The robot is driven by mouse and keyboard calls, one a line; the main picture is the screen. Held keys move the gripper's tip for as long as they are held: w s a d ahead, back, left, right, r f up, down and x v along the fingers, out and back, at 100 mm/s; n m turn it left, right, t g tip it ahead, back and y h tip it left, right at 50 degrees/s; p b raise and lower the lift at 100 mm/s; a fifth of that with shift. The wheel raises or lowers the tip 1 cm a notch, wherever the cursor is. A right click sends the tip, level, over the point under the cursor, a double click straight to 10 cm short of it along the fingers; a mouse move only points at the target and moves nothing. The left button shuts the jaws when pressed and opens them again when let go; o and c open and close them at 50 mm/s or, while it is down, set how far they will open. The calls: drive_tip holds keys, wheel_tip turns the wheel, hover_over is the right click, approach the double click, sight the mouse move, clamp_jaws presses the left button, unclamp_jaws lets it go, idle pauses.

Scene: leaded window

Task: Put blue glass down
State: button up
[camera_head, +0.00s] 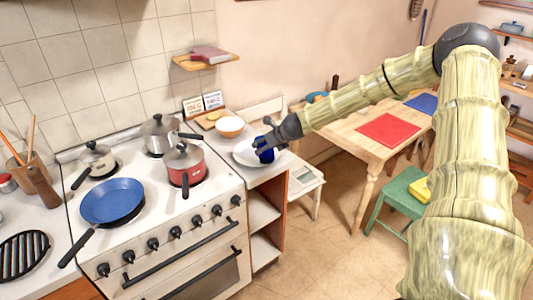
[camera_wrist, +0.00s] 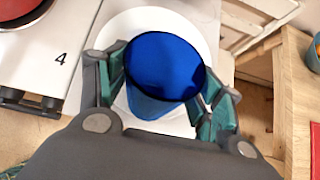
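The blue glass (camera_wrist: 160,68) is between the fingers of my gripper (camera_wrist: 162,88) in the wrist view, with a finger against each side. It looks upright, with its open rim toward the wrist camera. In the head view, my gripper (camera_head: 268,146) holds the blue glass (camera_head: 264,155) at the white plate (camera_head: 245,152) on the counter right of the stove. The plate (camera_wrist: 122,28) shows behind the glass in the wrist view. I cannot tell whether the glass touches the plate, as its base is hidden.
A white bowl (camera_head: 229,126) stands just behind the plate. The stove (camera_head: 165,228) with a red pot (camera_head: 184,166), other pots and a blue pan (camera_head: 112,202) is to the left. A wooden table (camera_head: 350,128) with a red mat (camera_head: 389,130) is to the right.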

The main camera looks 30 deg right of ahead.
drive_tip(key=c, duration=0.6)
drive_tip(key=shift+c, duration=0.4)
drive_tip(key=shift+r, duration=0.1)
